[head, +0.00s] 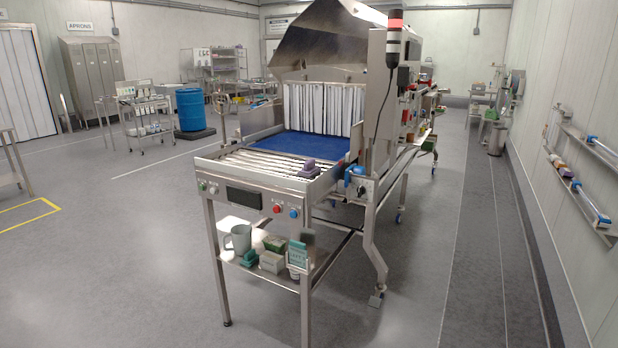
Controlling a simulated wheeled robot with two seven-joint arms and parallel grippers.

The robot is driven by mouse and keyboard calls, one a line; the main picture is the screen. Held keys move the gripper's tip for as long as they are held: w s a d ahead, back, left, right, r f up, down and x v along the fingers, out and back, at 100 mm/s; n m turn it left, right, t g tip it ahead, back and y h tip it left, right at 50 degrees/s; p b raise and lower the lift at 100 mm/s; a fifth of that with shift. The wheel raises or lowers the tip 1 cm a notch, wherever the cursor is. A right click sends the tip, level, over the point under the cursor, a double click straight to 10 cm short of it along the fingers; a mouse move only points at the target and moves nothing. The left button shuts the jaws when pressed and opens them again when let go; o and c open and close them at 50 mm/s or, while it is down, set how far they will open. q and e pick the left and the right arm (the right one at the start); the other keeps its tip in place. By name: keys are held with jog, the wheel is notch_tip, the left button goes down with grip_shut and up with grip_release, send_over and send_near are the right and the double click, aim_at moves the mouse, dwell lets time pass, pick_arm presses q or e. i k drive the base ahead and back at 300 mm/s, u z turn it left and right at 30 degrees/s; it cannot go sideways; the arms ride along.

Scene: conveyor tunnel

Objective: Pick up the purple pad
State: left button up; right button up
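A small purple pad (308,169) lies on the near right part of the roller bed (255,168), close to the right side rail of the conveyor. It looks like a block with a raised top. The conveyor stands ahead of me, a short way off across the floor. Neither of my grippers shows in the head view.
The conveyor's front panel has buttons (293,211). A lower shelf (262,278) holds a jug (239,238) and several boxes. A blue belt (300,146) leads to white strip curtains (325,108). Open floor lies left and right; a wall shelf (590,195) is at right.

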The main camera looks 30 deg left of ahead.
aim_at(310, 169)
jog(key=u, duration=0.6)
jog(key=i, duration=0.65)
jog(key=u, duration=0.75)
jog(key=i, duration=0.9)
jog(key=z, duration=0.2)
